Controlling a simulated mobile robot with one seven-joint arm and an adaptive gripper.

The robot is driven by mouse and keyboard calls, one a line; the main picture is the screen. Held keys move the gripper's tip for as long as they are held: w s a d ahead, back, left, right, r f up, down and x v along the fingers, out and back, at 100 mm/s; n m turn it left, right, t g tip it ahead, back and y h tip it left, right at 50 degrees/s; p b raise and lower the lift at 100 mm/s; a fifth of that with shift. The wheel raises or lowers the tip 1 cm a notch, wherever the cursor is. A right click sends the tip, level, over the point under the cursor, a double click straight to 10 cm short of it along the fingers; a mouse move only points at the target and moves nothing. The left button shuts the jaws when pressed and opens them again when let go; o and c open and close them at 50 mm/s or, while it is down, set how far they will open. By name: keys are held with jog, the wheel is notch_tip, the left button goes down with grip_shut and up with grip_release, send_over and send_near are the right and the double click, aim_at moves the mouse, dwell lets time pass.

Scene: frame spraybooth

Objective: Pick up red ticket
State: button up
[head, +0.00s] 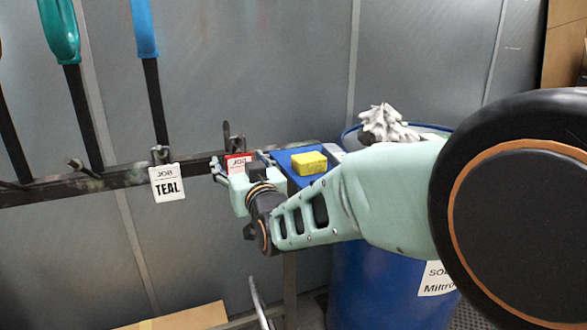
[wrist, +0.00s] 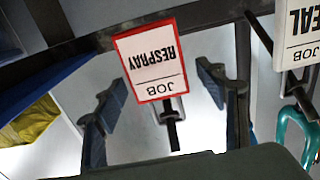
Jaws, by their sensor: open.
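The red ticket (head: 238,161) hangs at the dark rail in the head view, its lower part hidden by my gripper (head: 240,172). In the wrist view the red ticket (wrist: 153,62) is a white card with a red border, reading JOB RESPRAY upside down. My gripper (wrist: 160,83) is open there, with one finger to the left of the card and one to the right. The card appears between the fingertips, and I see no clear contact. A dark peg shows below the card in the wrist view.
A white TEAL ticket (head: 167,184) hangs to the left on the same rail (head: 105,181). A yellow block (head: 310,163) sits on a blue surface to the right. A blue drum (head: 375,285) stands below. Teal (head: 60,30) and blue (head: 144,28) tubes rise at left.

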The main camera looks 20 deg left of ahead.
jog(key=c, duration=1.2)
jog(key=shift+o, duration=0.2)
jog(key=shift+d+r, duration=0.1)
jog(key=shift+r, duration=0.1)
